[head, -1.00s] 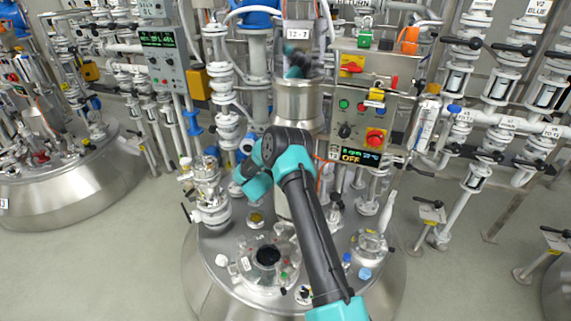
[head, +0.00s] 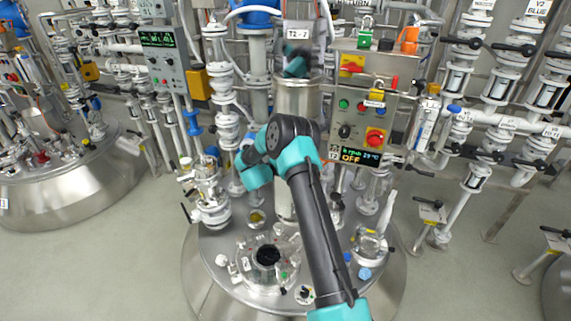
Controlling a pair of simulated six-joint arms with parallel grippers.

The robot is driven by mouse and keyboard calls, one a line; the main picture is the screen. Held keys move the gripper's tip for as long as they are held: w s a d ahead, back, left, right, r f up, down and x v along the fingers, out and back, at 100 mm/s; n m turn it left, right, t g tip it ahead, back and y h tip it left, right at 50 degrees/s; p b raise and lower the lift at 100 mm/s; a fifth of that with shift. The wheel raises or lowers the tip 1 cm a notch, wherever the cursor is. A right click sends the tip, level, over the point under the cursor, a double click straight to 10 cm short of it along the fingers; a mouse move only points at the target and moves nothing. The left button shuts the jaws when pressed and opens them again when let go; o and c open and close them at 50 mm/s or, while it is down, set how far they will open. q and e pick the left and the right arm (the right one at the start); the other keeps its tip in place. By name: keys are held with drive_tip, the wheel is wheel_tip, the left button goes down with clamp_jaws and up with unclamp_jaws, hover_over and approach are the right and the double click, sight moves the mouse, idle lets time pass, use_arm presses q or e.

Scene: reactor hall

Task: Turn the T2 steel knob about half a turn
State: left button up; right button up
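I cannot pick out the T2 steel knob with certainty. A control box marked T2 (head: 372,103) stands behind the vessel, with a black selector knob (head: 345,131), lamps and a red button (head: 375,137). Its display (head: 361,155) reads OFF. A small dial with a black knob (head: 304,294) sits on the front of the vessel lid. My black and teal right arm comes up from the lower right and bends left in front of the steel column (head: 297,100). Its fingers do not show. My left gripper is not in view.
The T2 vessel lid (head: 215,262) carries an open port (head: 268,256), glassware and fittings around it. White pipes and black-handled valves (head: 480,43) fill the right. Another steel vessel (head: 75,180) stands at left. Grey floor is clear on both sides.

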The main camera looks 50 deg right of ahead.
idle(0.3)
drive_tip(key=o, duration=0.8)
drive_tip(key=a+r, duration=0.2)
drive_tip(key=a, duration=1.5)
drive_tip(key=shift+s+a+r, duration=0.15)
drive_tip(key=shift+s+r, duration=0.05)
drive_tip(key=shift+r, duration=0.1)
